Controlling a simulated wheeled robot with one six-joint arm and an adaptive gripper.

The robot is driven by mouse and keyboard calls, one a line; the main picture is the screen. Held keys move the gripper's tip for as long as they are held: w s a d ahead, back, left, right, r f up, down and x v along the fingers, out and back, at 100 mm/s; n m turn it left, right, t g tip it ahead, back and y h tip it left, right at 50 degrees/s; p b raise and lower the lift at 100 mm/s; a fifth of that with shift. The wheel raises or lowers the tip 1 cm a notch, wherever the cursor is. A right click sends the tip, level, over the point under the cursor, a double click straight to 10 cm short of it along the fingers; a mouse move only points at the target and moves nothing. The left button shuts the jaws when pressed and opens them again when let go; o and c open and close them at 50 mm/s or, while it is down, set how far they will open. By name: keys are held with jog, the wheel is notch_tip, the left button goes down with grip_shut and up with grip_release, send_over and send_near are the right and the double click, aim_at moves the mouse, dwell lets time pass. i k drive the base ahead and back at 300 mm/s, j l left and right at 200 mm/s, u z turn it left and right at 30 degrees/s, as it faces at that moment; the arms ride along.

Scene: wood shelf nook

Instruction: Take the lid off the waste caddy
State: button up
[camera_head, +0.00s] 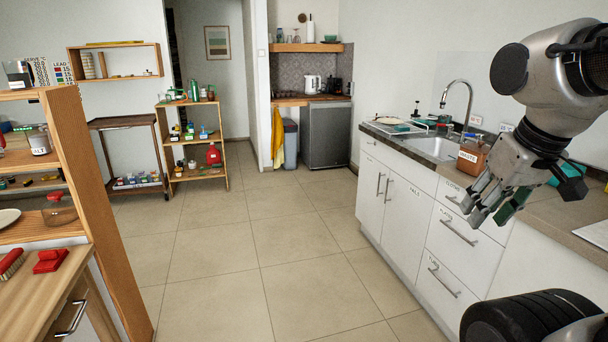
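The waste caddy (473,160) is a small brown container with a white label, upright on the counter at the right, beside the sink. Its top has a small raised part like a knob, so the lid (478,146) appears to be on; the edge between lid and body is too small to make out. My gripper (525,200) hangs in front of the counter, nearer to the camera than the caddy and lower right of it in the picture.
The counter (560,215) holds a sink (435,147) with a tall tap (463,100), a dish rack and a plate. White labelled drawers (450,240) are below. Wooden shelves (75,150) and a bench (30,300) stand at the left. The tiled floor between is clear.

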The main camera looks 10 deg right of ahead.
aim_at(480, 147)
jog(key=i+u, duration=0.15)
jog(key=i, duration=1.25)
jog(key=i+z, duration=0.45)
jog(key=i+j+z, duration=0.1)
jog(key=z, duration=0.3)
jog(key=i+z, duration=0.25)
jog(key=z, duration=0.2)
jog(key=i+z, duration=0.25)
jog(key=z, duration=0.2)
jog(key=i+j+z, duration=0.15)
jog(key=z, duration=0.35)
jog(key=i+j, duration=0.05)
jog(key=i, duration=0.05)
